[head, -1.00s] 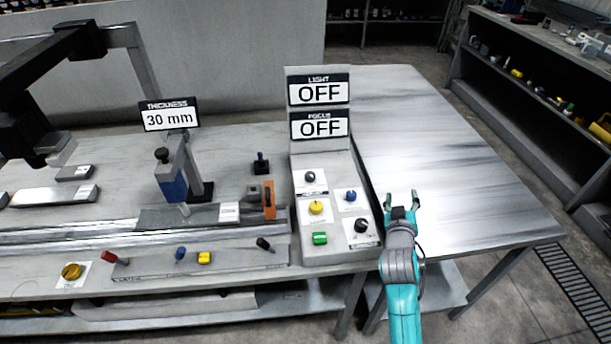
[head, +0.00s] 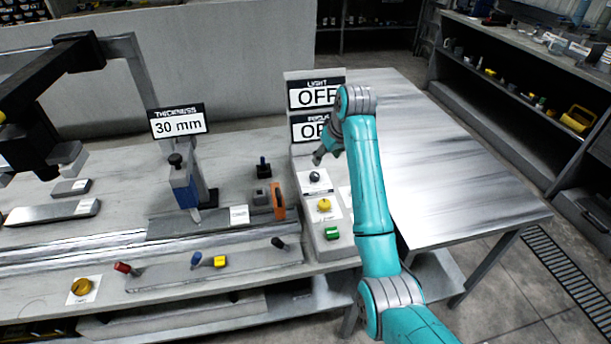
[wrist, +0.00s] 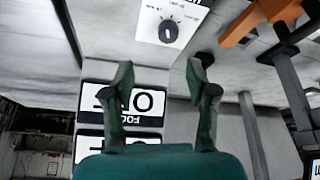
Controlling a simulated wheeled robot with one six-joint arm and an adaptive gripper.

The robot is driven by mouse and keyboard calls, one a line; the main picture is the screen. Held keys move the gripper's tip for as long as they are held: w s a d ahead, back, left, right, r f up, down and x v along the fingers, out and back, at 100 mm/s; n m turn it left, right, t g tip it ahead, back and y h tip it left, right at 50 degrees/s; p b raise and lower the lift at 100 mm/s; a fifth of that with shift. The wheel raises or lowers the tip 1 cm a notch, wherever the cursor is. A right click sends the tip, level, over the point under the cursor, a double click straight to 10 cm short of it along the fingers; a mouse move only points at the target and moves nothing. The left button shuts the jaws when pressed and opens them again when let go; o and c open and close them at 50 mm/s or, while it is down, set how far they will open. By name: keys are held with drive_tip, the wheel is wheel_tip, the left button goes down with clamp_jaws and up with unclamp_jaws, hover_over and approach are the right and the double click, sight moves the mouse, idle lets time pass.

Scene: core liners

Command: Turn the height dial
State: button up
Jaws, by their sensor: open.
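A dark round dial (head: 314,177) sits on a white label card at the top of the sloping control panel (head: 318,250). It also shows in the wrist view (wrist: 168,31), upside down, with marks around it. The label is too small to read, so I cannot tell whether it is the height dial. My gripper (head: 320,157) hangs just behind and above this dial. In the wrist view my gripper (wrist: 165,66) is open and empty, its two fingers spread apart, with the dial beyond the tips. My arm hides the panel's right side.
Lower on the panel are a yellow knob (head: 324,205) and a green knob (head: 332,233). The LIGHT display (head: 314,97) and the partly hidden display below it stand behind. Another yellow dial (head: 81,287) lies at the front left. The metal table (head: 450,170) on the right is clear.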

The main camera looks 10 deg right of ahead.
sight(315, 174)
drive_tip(key=x, duration=0.6)
drive_tip(key=a+x, duration=0.1)
drive_tip(key=x, duration=0.3)
drive_tip(key=shift+s+f, duration=0.1)
drive_tip(key=shift+s, duration=0.05)
clamp_jaws()
